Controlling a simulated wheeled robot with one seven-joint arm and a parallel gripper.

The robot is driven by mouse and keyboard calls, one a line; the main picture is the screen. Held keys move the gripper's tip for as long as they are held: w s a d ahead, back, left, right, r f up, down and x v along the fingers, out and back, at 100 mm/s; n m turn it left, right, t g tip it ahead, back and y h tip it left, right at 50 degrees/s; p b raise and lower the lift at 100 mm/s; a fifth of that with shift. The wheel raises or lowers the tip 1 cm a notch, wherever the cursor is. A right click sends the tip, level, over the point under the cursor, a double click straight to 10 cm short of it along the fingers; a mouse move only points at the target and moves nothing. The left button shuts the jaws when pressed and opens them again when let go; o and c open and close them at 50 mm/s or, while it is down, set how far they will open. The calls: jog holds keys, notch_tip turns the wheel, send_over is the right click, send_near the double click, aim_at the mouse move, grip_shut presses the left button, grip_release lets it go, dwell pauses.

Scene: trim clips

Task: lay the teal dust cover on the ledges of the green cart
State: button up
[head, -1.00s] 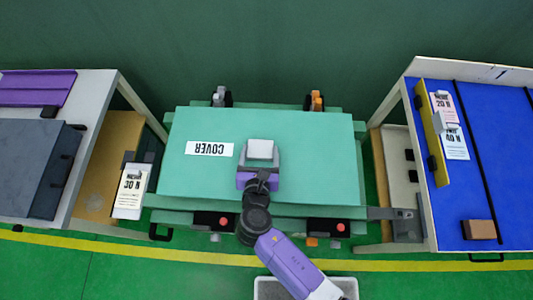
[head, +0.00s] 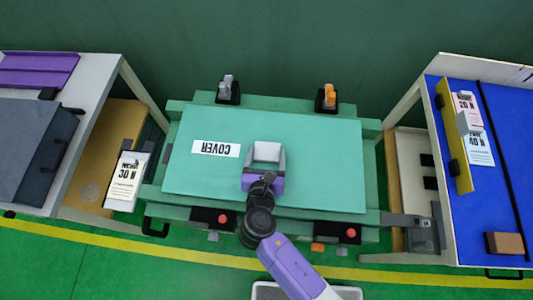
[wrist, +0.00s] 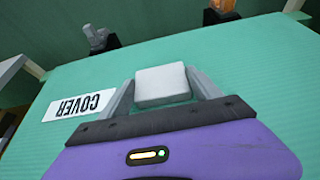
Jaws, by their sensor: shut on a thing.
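The teal dust cover (head: 310,190) is a flat panel with a white COVER label (head: 215,148) and a pale block-shaped handle (wrist: 162,86). It lies over the green cart (head: 372,175), whose edges show around it. It looks slightly turned against the cart. My gripper (head: 265,155) is shut on the handle, with one grey finger on each side in the wrist view. The cover hides the cart's ledges, so I cannot tell whether it rests on them or hangs just above.
A grey clip (head: 228,90) and an orange clip (head: 327,97) stand at the cart's back edge. Two black blocks with red buttons (head: 222,219) are at the front. A grey-topped table (head: 92,105) stands left and a blue-topped table (head: 440,215) right, close to the cart.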

jog(key=shift+f+b, duration=0.4)
jog(key=shift+f, duration=0.1)
dwell(0.3)
jog(key=o, duration=2.1)
jog(key=shift+s, duration=0.1)
